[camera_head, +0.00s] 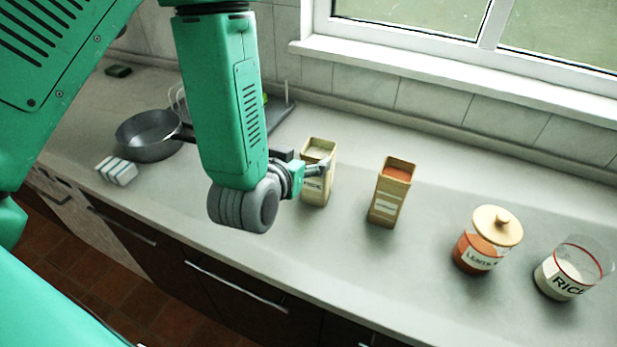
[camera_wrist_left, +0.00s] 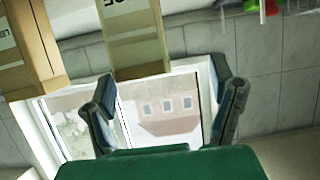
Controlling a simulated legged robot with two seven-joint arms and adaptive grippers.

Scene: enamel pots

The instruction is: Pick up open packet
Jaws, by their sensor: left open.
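Two open card packets stand upright on the counter. The nearer one to my gripper is tan with pale contents (camera_head: 318,188) and a partly hidden label. It also shows in the left wrist view (camera_wrist_left: 136,50), upside down. The other packet has orange contents (camera_head: 390,193) and stands to its right; part of it shows in the left wrist view (camera_wrist_left: 28,45). My left gripper (camera_head: 308,166) is open and empty, close beside the pale-filled packet and partly overlapping it in the head view. In the left wrist view the packet lies around and beyond the fingertips (camera_wrist_left: 163,84); contact cannot be told.
A lidded lentil jar (camera_head: 482,245) and a glass rice jar (camera_head: 568,272) stand to the right. A dark pan (camera_head: 150,135) and a white striped block (camera_head: 116,170) are at left. A dish rack is partly behind my arm. The front counter is clear.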

